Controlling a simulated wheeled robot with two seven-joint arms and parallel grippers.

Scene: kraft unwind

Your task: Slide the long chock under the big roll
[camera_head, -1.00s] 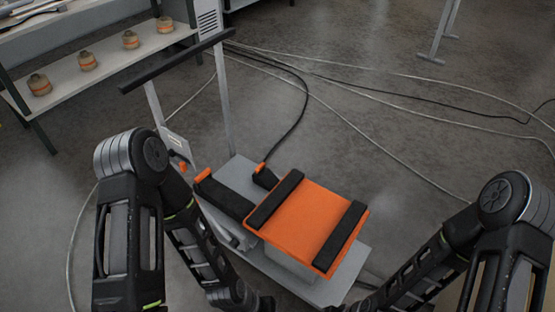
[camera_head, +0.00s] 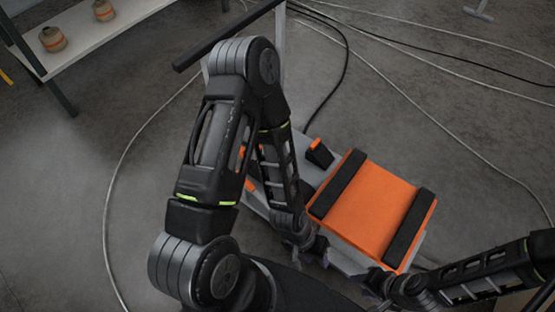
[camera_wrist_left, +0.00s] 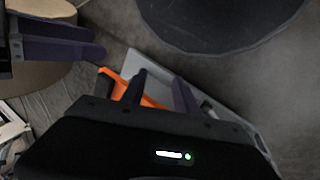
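A cart with a grey deck (camera_head: 344,256) carries an orange block with black strips (camera_head: 372,208). Beside it is a black wedge with an orange top (camera_head: 318,152). Small orange parts (camera_head: 246,182) show behind my left arm, which hides most of the long black chock. My left gripper (camera_head: 308,252) is low beside the block's near left edge. In the left wrist view its two fingers (camera_wrist_left: 158,94) stand apart, with an orange piece (camera_wrist_left: 110,84) partly visible beyond. My right gripper (camera_head: 374,282) is at the block's near edge; its opening is unclear. I cannot identify the big roll.
A shelf (camera_head: 98,32) with small tan and orange rolls stands at the upper left. A dark bar (camera_head: 228,34) on posts rises behind the cart. Cables (camera_head: 450,135) cross the open floor. A tan round object (camera_wrist_left: 40,72) shows in the left wrist view.

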